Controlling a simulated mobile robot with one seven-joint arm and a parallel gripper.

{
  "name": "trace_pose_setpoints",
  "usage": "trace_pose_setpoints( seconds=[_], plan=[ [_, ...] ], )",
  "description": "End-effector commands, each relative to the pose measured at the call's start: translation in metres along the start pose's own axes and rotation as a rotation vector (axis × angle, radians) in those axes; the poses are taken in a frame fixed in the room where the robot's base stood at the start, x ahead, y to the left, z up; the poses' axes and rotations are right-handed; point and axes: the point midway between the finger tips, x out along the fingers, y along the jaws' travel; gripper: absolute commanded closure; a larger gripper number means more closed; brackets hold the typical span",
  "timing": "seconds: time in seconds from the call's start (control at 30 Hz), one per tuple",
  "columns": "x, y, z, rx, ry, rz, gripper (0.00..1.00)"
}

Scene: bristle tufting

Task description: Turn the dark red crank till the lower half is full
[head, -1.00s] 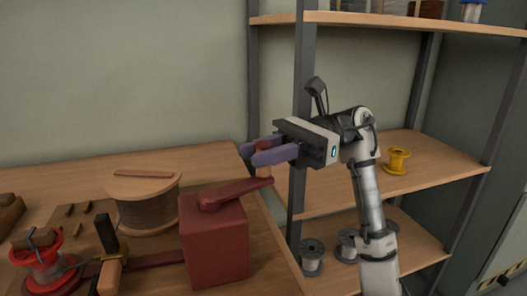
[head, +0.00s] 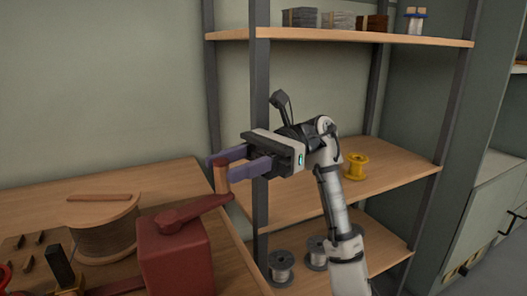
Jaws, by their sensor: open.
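The dark red crank (head: 195,211) sits on top of a dark red box (head: 176,262) on the wooden bench. Its arm points right and slightly up in the picture, with an upright wooden handle (head: 221,180) at its end. My gripper (head: 228,163) is open, with its two purple-grey fingers on either side of the handle. I cannot tell whether either finger touches it. A round wooden drum (head: 104,237) stands left of the box, with a flat wooden strip (head: 99,197) on top. I cannot make out a lower half or its fill.
A shelf unit stands behind and right of my arm, with a yellow spool (head: 356,166) on its middle board and grey spools (head: 281,265) below. A dark post (head: 261,110) rises close behind my gripper. Small dark pieces (head: 25,264) lie at the bench's left.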

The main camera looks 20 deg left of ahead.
Motion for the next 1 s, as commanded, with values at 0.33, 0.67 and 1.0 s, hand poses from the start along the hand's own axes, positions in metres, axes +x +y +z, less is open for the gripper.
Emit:
trace_pose_setpoints(
  seconds=[0.33, 0.67, 1.0],
  plan=[
    [-0.079, -0.001, 0.003, 0.001, -0.002, -0.002, 0.58],
    [-0.112, 0.000, 0.000, 0.002, 0.001, 0.000, 0.58],
    [-0.115, 0.000, 0.000, 0.000, -0.001, -0.001, 0.58]
  ],
)
